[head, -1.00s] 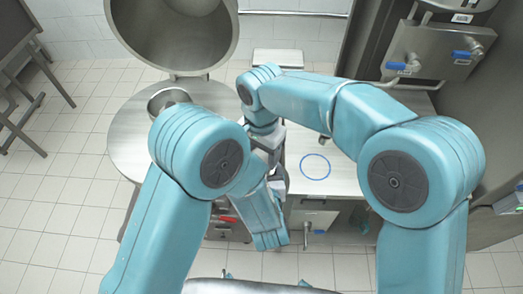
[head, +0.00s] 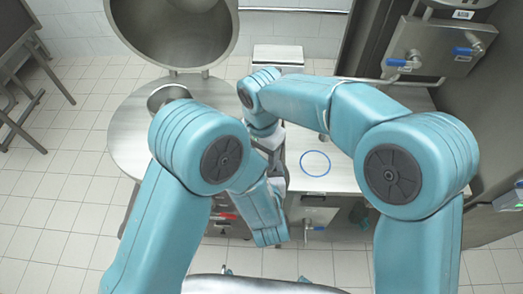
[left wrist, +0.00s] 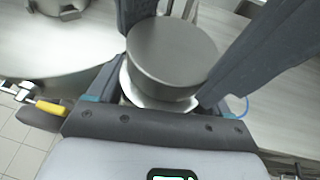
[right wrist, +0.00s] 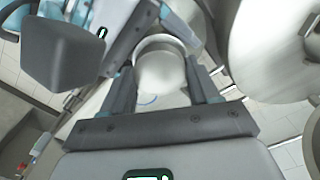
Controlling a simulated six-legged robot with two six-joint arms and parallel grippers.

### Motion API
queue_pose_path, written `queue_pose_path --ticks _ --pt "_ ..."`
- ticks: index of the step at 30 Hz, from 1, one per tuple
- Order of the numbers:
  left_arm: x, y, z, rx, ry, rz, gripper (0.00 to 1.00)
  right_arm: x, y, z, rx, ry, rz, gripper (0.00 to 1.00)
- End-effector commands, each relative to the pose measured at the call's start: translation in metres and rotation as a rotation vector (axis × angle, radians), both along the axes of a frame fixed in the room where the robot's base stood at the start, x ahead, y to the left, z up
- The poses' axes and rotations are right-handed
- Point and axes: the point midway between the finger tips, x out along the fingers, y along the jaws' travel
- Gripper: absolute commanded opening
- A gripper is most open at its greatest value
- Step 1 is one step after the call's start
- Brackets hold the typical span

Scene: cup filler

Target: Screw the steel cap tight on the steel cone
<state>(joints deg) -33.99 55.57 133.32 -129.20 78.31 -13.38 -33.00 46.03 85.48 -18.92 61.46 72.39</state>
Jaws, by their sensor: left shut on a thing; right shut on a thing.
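The steel cap (left wrist: 172,50), a flat-faced grey disc with a short side wall, sits between the dark fingers of my left gripper (left wrist: 195,60), which is shut on it. A lighter steel rim shows just under it; I cannot tell whether the two are fully seated. The steel cone (right wrist: 160,72), a bright rounded steel body, sits between the fingers of my right gripper (right wrist: 162,82), which is shut on it. The left gripper's fingers lie close beyond it in the right wrist view. In the head view my arms largely hide both parts.
A counter (head: 345,165) with a blue ring (head: 315,163) lies right of the grippers. Blue-handled taps (head: 467,51) are at upper right.

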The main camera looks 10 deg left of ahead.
Motion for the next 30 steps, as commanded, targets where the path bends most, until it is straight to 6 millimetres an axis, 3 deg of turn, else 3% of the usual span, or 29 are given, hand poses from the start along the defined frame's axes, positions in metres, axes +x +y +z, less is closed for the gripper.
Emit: queue_pose_path --ticks 9,10,12,26,30 --pt "0.001 0.0 0.002 0.0 -0.004 0.0 0.16 0.0 0.0 -0.006 -0.001 0.0 0.0 0.28" --pt "0.001 0.0 0.002 0.0 -0.004 0.0 0.0 0.0 0.0 -0.007 -0.001 0.0 0.0 0.63" --pt "0.001 0.0 0.002 -0.001 -0.004 0.001 0.0 0.0 0.0 -0.007 -0.001 0.0 0.0 0.86" --pt "0.001 0.002 0.001 -0.001 -0.003 0.007 0.0 -0.002 -0.002 -0.007 -0.006 0.006 0.0 0.86" --pt "0.001 0.002 0.001 -0.001 -0.001 0.008 0.0 -0.001 -0.001 0.006 -0.002 0.002 -0.001 0.86"
